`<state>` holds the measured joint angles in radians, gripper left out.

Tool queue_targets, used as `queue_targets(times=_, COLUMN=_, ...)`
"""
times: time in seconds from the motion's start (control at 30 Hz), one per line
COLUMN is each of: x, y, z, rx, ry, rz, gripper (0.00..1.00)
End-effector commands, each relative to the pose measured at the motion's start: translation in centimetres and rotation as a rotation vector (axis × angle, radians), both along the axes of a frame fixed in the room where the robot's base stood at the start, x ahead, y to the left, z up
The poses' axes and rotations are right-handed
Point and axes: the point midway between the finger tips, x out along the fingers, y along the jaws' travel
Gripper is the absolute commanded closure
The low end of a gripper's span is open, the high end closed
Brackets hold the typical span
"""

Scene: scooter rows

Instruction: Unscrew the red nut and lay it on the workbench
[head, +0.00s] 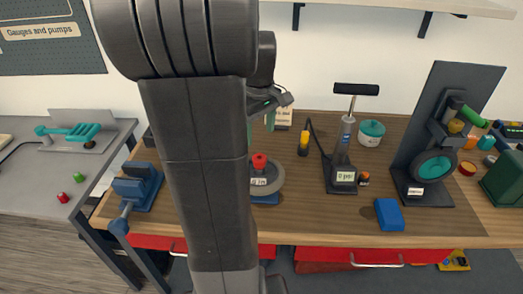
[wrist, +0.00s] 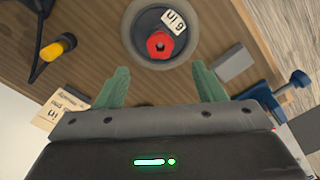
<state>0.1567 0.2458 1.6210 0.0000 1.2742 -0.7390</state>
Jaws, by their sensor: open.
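The red nut (head: 259,161) sits at the centre of a grey round wheel (head: 270,180) with a white label, on the wooden workbench (head: 300,222). My arm hides the wheel's left part in the head view. In the wrist view the red nut (wrist: 159,45) shows from above, with a dark hole in its middle, and the wheel (wrist: 140,52) surrounds it. My gripper (wrist: 160,85) is open and empty, its two green fingers spread wide and apart from the nut. In the head view my gripper (head: 263,122) hangs above and behind the wheel, partly hidden by my arm.
A hand pump (head: 345,150) and yellow-handled tool (head: 304,144) stand right of the wheel. A blue block (head: 389,215) lies near the front edge. A blue vise (head: 137,187) is at the left; a dark stand with a teal wheel (head: 433,166) is at the right.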

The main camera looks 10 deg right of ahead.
Motion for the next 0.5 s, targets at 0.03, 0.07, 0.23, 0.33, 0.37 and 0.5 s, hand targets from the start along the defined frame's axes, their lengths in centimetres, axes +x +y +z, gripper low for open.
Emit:
queue_targets(times=0.03, x=-0.1, y=0.0, z=-1.1, rx=0.001, ry=0.006, rz=-0.001, gripper=0.37)
queue_targets(times=0.07, x=-0.1, y=0.0, z=-1.7, rx=0.001, ry=0.006, rz=-0.001, gripper=0.37)
queue_targets(times=0.23, x=-0.1, y=0.0, z=-5.0, rx=0.001, ry=0.006, rz=-0.002, gripper=0.37)
queue_targets(times=0.33, x=-0.1, y=0.0, z=-6.7, rx=0.0, ry=0.005, rz=-0.002, gripper=0.37)
queue_targets(times=0.37, x=-0.1, y=0.0, z=-7.2, rx=0.001, ry=0.004, rz=-0.002, gripper=0.37)
queue_targets(times=0.5, x=-0.1, y=0.0, z=-8.7, rx=0.001, ry=0.003, rz=-0.002, gripper=0.37)
